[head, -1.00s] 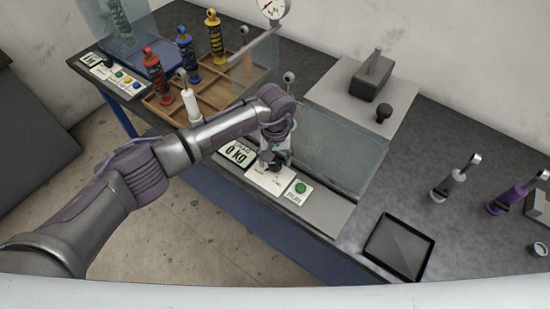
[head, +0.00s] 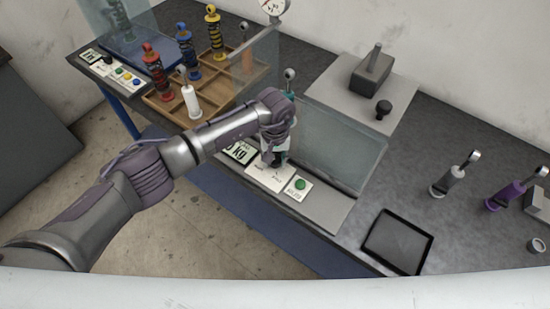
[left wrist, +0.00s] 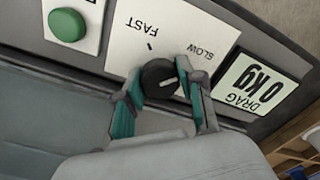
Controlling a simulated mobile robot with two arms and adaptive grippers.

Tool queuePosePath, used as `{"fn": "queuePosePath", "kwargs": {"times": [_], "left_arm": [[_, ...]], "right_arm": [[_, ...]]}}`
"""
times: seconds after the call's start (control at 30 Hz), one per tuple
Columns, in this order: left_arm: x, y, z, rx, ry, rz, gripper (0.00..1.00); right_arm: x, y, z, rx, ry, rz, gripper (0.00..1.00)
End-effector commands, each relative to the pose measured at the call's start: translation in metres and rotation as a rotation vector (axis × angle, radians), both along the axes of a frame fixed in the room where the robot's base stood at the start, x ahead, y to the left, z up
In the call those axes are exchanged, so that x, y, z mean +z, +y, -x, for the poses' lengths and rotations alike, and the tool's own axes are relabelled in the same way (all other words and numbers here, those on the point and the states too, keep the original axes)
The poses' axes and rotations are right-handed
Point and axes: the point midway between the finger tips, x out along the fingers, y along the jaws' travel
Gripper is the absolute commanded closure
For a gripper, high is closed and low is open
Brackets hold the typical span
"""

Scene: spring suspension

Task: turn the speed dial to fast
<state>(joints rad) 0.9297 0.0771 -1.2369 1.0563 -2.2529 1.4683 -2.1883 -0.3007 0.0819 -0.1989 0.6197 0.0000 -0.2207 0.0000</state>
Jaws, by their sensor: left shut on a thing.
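The speed dial (left wrist: 160,78) is a black round knob on a white plate marked FAST and SLOW in the left wrist view. Its white pointer line points toward the SLOW side. A short black tick sits by the word FAST. My left gripper (left wrist: 163,82) has its fingers on either side of the knob, shut on it. In the head view my left gripper (head: 272,156) covers the dial on its white plate (head: 266,180). My right gripper is not in view.
A green button (left wrist: 67,25) and a DRAG display (left wrist: 257,88) reading 0 kg flank the dial plate. A clear screen (head: 345,150) stands behind the panel. A wooden tray (head: 162,108) with colored shock absorbers is at left, a dark tablet (head: 398,242) at right.

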Motion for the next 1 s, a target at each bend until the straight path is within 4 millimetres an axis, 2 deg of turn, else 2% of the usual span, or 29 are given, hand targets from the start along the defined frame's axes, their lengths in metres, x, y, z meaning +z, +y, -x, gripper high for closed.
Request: {"fn": "queuePosePath", "kwargs": {"times": [0.17, 0.37, 0.6, 1.0], "left_arm": [[-0.004, 0.0, -0.001, 0.034, -0.003, 0.0, 0.96], [-0.008, 0.001, -0.002, 0.14, -0.005, -0.001, 0.96], [-0.007, 0.001, -0.002, 0.35, -0.005, 0.0, 0.96], [-0.005, 0.0, -0.001, 0.731, -0.003, 0.001, 0.96]], "right_arm": [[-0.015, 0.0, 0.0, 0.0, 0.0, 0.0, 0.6], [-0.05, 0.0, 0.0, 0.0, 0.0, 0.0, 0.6], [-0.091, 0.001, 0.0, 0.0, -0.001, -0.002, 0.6], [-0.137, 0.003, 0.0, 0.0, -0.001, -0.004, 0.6]]}}
